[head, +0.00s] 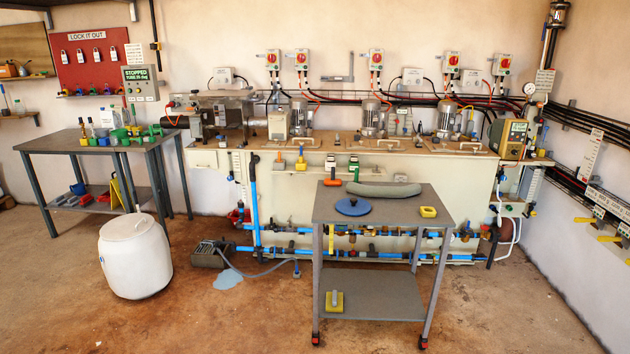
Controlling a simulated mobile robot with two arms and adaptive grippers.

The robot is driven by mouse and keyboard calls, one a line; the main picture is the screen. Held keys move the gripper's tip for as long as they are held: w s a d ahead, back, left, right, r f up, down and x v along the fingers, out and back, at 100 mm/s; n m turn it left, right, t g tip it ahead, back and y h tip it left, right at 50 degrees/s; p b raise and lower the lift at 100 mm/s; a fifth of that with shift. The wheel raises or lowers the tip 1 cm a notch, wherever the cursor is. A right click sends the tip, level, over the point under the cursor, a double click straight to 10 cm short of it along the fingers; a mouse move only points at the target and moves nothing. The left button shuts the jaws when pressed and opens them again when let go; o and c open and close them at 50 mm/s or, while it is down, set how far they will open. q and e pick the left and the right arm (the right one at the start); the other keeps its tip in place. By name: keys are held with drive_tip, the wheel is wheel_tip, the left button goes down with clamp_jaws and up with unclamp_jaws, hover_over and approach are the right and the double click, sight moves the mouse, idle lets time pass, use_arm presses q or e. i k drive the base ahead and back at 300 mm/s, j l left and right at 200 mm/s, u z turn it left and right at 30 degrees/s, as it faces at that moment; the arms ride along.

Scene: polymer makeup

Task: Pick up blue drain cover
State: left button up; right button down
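A round, flat blue disc, which looks like the blue drain cover (353,206), lies on the left part of the grey cart's top shelf (382,215). A small raised part shows at its middle. Neither of my grippers shows in the head view.
A grey sausage-shaped roll (384,189) and a yellow block (428,212) share the cart top. A white drum (135,256) stands left on the floor. A grey pump (208,254) with hose sits near a puddle (228,279). The front floor is open.

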sight(348, 207)
drive_tip(key=i, duration=1.7)
